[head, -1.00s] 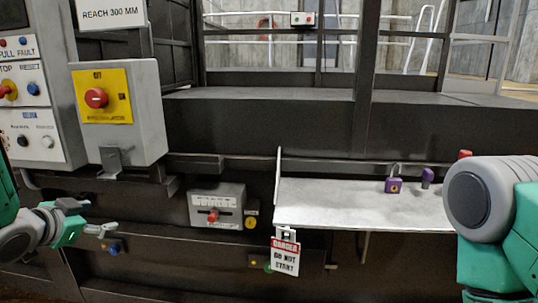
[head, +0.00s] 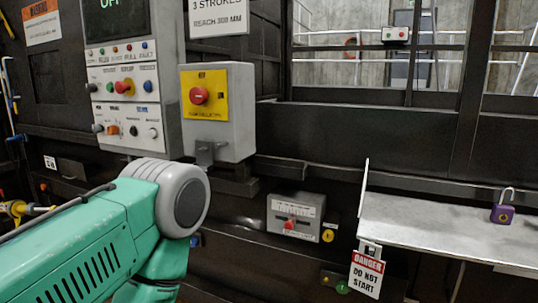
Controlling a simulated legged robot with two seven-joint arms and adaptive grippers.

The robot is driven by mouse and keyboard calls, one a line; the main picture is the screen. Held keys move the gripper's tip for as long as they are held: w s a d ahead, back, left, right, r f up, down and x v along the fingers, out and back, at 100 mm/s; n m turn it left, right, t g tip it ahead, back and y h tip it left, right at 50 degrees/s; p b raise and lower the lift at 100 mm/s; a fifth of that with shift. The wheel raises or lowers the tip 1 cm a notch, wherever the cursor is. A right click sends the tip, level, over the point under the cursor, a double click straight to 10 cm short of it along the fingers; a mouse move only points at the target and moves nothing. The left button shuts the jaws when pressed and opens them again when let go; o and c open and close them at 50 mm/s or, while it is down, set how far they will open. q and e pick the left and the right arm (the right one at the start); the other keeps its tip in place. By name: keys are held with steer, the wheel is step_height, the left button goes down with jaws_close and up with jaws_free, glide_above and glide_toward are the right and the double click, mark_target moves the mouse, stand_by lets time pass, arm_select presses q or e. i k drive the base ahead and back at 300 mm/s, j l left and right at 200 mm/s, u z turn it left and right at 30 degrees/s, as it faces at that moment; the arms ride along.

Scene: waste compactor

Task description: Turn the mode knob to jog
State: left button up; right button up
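The control panel (head: 124,112) is at the upper left of the head view, with a dark screen above rows of small buttons and knobs. Its lower row has an orange knob (head: 113,130), a black knob (head: 133,131) and a white button or knob (head: 153,132). The labels are too small to read, so I cannot tell which is the mode knob or where it points. My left arm, teal with a grey joint, crosses the lower left below the panel. Neither gripper shows.
A grey box (head: 239,112) with a red rotary switch (head: 199,96) on a yellow plate stands right of the panel. A small gauge box (head: 294,216) is lower down. A shelf (head: 420,229) at right carries a purple padlock (head: 503,212); a danger tag (head: 367,272) hangs below it.

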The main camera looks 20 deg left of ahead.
mark_target(96, 128)
steer(key=u, duration=1.5)
